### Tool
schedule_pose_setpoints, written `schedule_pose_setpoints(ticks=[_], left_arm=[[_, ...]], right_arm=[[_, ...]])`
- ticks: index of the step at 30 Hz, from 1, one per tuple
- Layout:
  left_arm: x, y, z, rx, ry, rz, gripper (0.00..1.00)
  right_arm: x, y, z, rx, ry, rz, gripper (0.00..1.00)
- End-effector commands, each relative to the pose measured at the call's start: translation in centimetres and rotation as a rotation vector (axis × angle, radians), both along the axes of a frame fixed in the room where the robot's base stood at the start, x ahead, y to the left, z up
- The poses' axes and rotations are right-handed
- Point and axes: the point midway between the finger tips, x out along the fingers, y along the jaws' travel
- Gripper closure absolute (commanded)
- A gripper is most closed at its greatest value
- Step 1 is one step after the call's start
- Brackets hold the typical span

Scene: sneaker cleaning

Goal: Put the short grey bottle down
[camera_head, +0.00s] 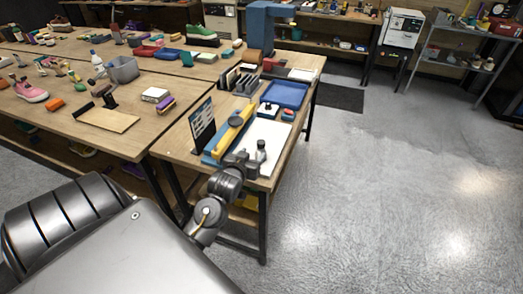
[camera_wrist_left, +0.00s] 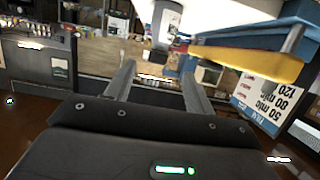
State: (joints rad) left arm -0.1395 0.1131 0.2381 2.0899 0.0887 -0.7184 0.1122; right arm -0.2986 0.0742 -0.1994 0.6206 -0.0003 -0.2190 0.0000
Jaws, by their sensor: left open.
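The short grey bottle (camera_head: 261,147), with a dark cap, stands upright on a white mat (camera_head: 272,131) near the front of the side table. My left gripper (camera_head: 248,163) is at the table's near end, close to the bottle. In the left wrist view the picture is upside down; the left gripper's two fingers (camera_wrist_left: 158,74) are apart with nothing between them. The bottle (camera_wrist_left: 166,20) shows beyond the fingertips there, and I cannot tell the exact gap. My right gripper is not in view.
A blue and yellow tool (camera_head: 231,132) lies left of the mat, beside an upright dark card (camera_head: 202,125). A blue tray (camera_head: 284,95) sits behind. The larger workbench (camera_head: 140,140) is at the left, and open floor (camera_head: 400,190) is at the right.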

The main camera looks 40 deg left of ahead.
Motion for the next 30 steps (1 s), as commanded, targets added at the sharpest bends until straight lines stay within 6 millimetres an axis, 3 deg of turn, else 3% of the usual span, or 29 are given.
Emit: schedule_pose_setpoints(ticks=[9,20,30], left_arm=[[4.0,1.3,-1.1,0.001,0.002,-0.002,0.46],[5.6,1.9,-1.5,0.0,0.003,-0.001,0.46],[9.5,3.2,-2.3,0.001,0.003,-0.001,0.46]], right_arm=[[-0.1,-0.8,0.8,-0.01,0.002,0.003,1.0],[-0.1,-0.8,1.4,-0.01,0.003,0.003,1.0],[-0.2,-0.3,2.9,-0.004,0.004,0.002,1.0]])
